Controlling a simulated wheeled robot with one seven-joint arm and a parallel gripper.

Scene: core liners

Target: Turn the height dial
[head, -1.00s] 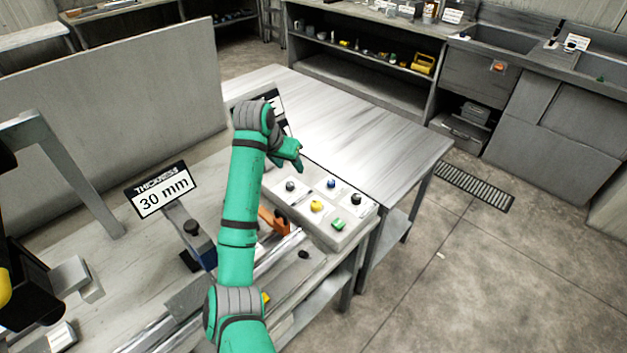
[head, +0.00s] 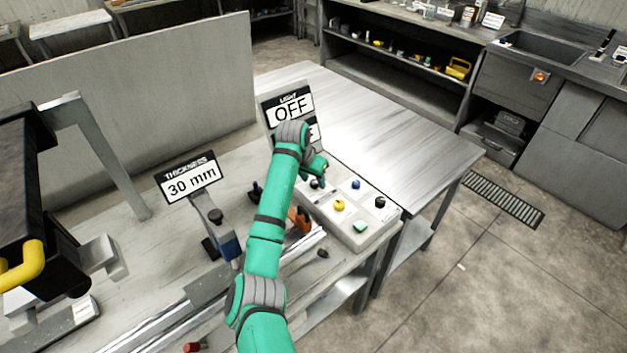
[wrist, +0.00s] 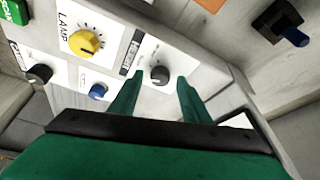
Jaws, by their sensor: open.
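A dark round dial (wrist: 159,75) on the white panel lies between my fingers in the wrist view. I take it for the height dial, but its label is too blurred to read. In the head view a dark knob (head: 316,184) sits at the control box's back left corner, just below my gripper (head: 319,172). In the wrist view my gripper (wrist: 160,84) is open, one green finger on each side of the dial. I cannot tell whether the fingers touch it.
The control box (head: 335,228) also has a yellow lamp knob (wrist: 85,42), a blue knob (wrist: 98,91), a black knob (head: 380,202) and a green button (head: 361,227). The table behind (head: 390,130) is clear.

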